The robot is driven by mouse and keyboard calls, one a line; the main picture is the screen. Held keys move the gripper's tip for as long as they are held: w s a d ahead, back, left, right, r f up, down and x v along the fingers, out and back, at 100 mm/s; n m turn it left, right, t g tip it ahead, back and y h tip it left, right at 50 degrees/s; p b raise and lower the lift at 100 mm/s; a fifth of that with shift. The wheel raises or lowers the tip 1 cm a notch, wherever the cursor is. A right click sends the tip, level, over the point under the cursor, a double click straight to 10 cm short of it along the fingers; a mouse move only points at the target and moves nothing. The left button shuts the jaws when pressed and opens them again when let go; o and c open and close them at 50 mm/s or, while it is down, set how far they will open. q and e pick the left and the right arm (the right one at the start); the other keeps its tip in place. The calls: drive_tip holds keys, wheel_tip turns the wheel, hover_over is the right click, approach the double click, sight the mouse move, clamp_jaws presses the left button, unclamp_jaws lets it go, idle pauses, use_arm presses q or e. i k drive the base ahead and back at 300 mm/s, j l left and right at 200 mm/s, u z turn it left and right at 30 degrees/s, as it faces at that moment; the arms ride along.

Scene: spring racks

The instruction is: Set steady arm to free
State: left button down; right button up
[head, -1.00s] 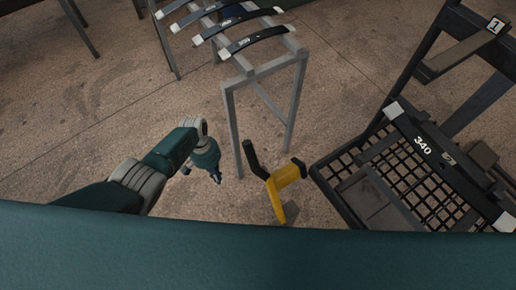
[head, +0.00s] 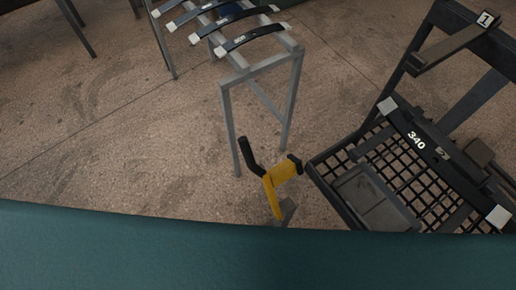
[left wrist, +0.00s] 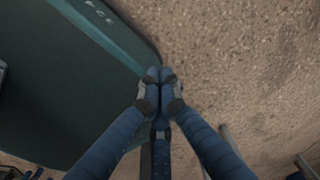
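A yellow arm-like part (head: 279,178) with a black angled handle (head: 249,154) and a dark knob at its right end stands between the grey rack and the dark mesh platform; I take it to be the steady arm. Its lower end is hidden behind my teal body edge. My left gripper (left wrist: 160,75) shows only in the left wrist view, its blue fingers drawn together at the tips with nothing seen between them. It is over the floor beside my teal body, away from any handle that I can make out. My right gripper is in neither view.
A grey metal rack (head: 264,68) holds several dark leaf springs (head: 250,38) at the top. A dark frame with a mesh platform (head: 338,160) carries a spring marked 340 (head: 430,150) at the right. Bare concrete floor (head: 120,140) lies at the left.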

sight(280, 173)
drive_tip(key=k+l+z, duration=0.3)
drive_tip(key=k+l, duration=0.2)
drive_tip(key=l, duration=0.2)
drive_tip(key=k+l+z, duration=0.15)
drive_tip(key=l, duration=0.25)
